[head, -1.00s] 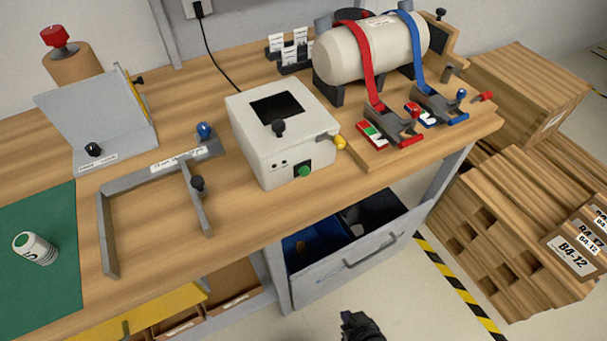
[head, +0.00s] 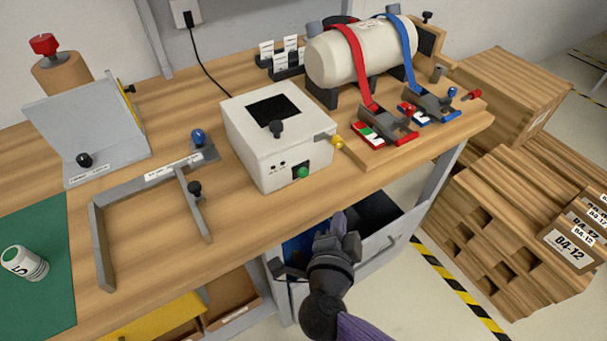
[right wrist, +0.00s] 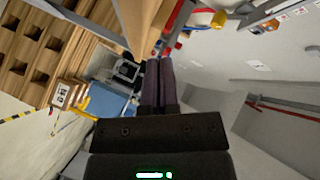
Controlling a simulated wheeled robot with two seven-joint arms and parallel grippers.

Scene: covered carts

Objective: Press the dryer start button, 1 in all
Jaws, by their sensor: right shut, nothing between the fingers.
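The dryer is a white box (head: 255,148) on the wooden bench, with a dark square window and a black knob on its top. Its green start button (head: 302,172) sits low on the front face, at the right. My right gripper (head: 340,222) is shut and empty, in front of the bench edge, below and to the right of the button and apart from it. In the right wrist view its closed fingers (right wrist: 160,85) point away from the camera. The button cannot be made out there. My left gripper is not in view.
A yellow knob (head: 338,142) sticks out on the dryer's right side. A grey bracket frame (head: 140,185) lies to its left. A white tank (head: 350,55) with red and blue straps stands behind right. An open drawer (head: 375,250) is below the bench edge, by my right arm.

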